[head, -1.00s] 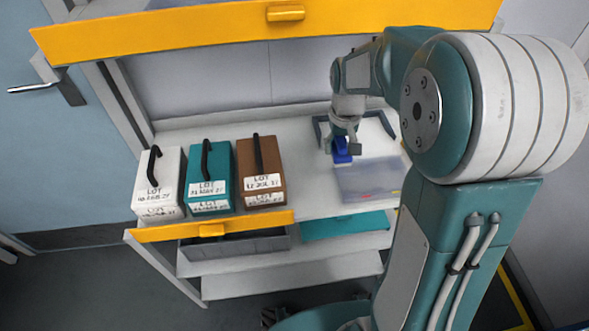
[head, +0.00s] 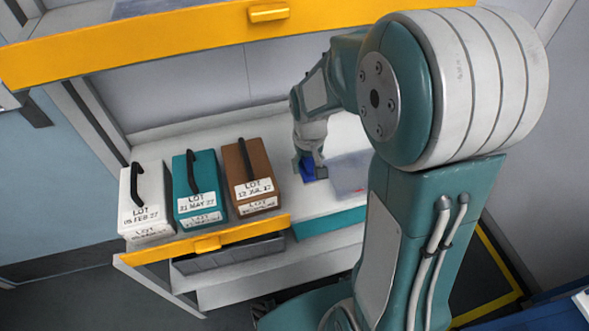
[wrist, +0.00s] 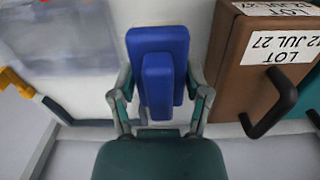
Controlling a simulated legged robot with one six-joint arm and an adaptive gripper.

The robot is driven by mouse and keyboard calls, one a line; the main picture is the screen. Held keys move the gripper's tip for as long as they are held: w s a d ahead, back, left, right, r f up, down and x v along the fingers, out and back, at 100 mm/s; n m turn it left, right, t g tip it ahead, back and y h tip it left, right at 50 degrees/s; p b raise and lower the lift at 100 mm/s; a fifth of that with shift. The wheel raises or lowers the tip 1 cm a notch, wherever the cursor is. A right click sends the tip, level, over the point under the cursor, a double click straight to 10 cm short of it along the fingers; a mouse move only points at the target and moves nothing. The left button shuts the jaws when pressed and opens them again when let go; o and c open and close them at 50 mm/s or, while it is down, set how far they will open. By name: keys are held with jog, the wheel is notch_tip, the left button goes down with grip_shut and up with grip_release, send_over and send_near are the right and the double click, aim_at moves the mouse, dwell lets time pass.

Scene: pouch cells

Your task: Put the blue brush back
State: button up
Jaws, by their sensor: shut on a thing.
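The blue brush (wrist: 160,75) is a blue block with a smaller raised blue block on it. It sits between the fingers of my gripper (wrist: 160,100) in the wrist view, and my gripper is shut on it. In the head view the brush (head: 312,171) shows below my gripper (head: 309,160), over the white shelf (head: 265,222), between the brown box and a clear flat sheet. I cannot tell whether the brush touches the shelf.
A brown box (head: 250,180) with a black handle stands just left of my gripper, beside a teal box (head: 197,190) and a white box (head: 145,203). The clear sheet (head: 350,172) lies to the right. A yellow-fronted drawer (head: 205,243) is below; a yellow bar (head: 240,30) is above.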

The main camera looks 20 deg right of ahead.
send_over(294, 177)
jog(key=f, duration=0.5)
jog(key=shift+s+d+f, duration=0.15)
jog(key=shift+s+f, duration=0.1)
jog(key=shift+s, duration=0.05)
jog(key=shift+w+f, duration=0.3)
jog(key=shift+f, duration=0.1)
jog(key=shift+a+f, duration=0.2)
jog(key=shift+f, duration=1.35)
jog(key=o, duration=1.1)
jog(key=shift+d+f, duration=0.1)
jog(key=shift+f, duration=0.05)
